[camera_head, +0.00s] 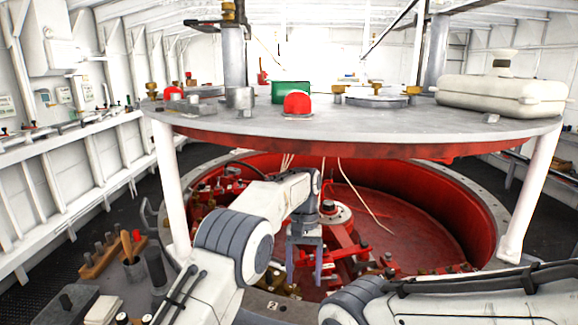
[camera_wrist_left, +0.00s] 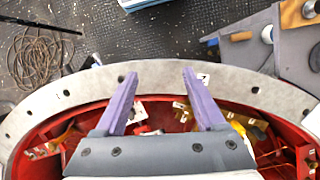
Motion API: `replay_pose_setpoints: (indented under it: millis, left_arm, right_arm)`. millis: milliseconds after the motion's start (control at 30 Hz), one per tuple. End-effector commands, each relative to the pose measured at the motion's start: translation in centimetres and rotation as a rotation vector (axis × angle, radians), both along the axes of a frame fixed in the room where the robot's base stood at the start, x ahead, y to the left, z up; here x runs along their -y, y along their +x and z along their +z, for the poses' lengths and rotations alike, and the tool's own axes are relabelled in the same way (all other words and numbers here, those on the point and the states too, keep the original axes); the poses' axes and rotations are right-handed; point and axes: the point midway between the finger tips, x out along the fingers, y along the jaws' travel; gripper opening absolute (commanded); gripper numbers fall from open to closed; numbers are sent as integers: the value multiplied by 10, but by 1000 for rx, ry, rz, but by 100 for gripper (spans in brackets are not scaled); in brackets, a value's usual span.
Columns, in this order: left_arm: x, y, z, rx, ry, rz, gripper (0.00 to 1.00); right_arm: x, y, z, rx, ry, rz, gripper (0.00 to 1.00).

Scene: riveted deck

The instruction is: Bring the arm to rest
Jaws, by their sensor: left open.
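My left arm (camera_head: 232,235) reaches in from the bottom of the head view, and its gripper (camera_head: 304,270) hangs with the fingers pointing down. The gripper is in front of the red round pit, below the level of the raised grey table. In the left wrist view the two purple fingers (camera_wrist_left: 160,76) are spread apart with nothing between them. They show over the pit's pale bolted rim (camera_wrist_left: 85,86). My right arm (camera_head: 450,302) crosses the lower right of the head view; its gripper cannot be seen.
A grey round table (camera_head: 350,124) on white legs stands over the red pit (camera_head: 420,205). It bears a red dome (camera_head: 297,103), a green box (camera_head: 291,90) and a pale case (camera_head: 502,94). A tool rack (camera_head: 100,257) is at lower left. Red machinery (camera_head: 345,240) is close to the left gripper.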

Motion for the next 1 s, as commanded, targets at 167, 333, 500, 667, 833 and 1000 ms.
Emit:
replay_pose_setpoints:
  millis: [167, 333, 500, 667, 833, 1000]
  left_arm:
    - [12, -45, 40, 60, -30, -85, 72]
    - [11, -104, 66, 120, -61, -173, 72]
    - [-5, -172, 76, 180, -93, -261, 72]
    - [-30, -240, 71, 236, -123, -346, 72]
    - [-61, -299, 52, 284, -148, -422, 72]
    - [-80, -330, 37, 310, -162, -463, 72]
  right_arm:
    - [0, 0, 0, 0, 0, 0, 54]
    - [0, 0, 0, 0, 0, 0, 54]
    - [0, 0, 0, 0, 0, 0, 54]
    - [0, 0, 0, 0, 0, 0, 54]
    - [0, 0, 0, 0, 0, 0, 54]
    - [0, 0, 0, 0, 0, 0, 54]
